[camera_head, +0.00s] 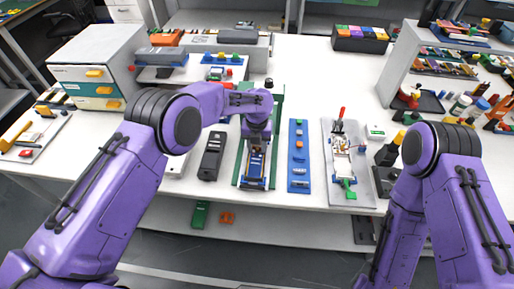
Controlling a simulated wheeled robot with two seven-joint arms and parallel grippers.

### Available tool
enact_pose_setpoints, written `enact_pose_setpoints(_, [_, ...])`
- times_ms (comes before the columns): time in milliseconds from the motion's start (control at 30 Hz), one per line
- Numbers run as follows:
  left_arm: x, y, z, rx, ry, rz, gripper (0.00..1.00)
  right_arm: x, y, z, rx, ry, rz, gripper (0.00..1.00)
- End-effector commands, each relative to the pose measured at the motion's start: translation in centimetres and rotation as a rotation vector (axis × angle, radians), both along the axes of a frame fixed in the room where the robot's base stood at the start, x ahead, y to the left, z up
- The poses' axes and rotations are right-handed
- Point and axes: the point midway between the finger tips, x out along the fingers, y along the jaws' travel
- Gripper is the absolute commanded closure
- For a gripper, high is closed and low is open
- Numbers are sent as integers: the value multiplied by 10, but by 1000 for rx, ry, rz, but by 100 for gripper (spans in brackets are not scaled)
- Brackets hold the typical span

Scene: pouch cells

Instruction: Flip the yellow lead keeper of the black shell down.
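My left gripper (257,136) points down over a green fixture (276,114) in the middle of the table. Its fingers are too small and too covered by the wrist to tell whether they are open or shut. Below it, in the fixture, lies a dark and blue piece (255,166) with small yellow marks near the gripper. A long black case (212,156) lies just left of the fixture, apart from the gripper. I cannot tell surely which of these is the black shell, and the yellow lead keeper is not clearly made out. My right gripper is not in view.
Right of the fixture lie a blue strip (298,177) and a grey board (367,192) with red and green clamps. A drawer cabinet (70,73) stands at the left, a shelf (395,72) at the right. The table's back middle (310,80) is clear.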

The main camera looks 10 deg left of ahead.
Motion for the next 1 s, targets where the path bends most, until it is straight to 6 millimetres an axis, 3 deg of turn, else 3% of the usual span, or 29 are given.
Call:
enact_pose_setpoints(67, [0,0,1,0,0,0,62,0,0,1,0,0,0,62])
enact_pose_setpoints(200, [0,0,1,0,0,0,100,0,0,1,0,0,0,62])
enact_pose_setpoints(433, [-1,0,2,2,-18,1,100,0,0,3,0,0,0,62])
enact_pose_setpoints(800, [-9,0,-3,3,-230,-1,100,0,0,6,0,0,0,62])
enact_pose_setpoints(1000, [-9,0,-3,0,-251,-1,100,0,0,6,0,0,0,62])
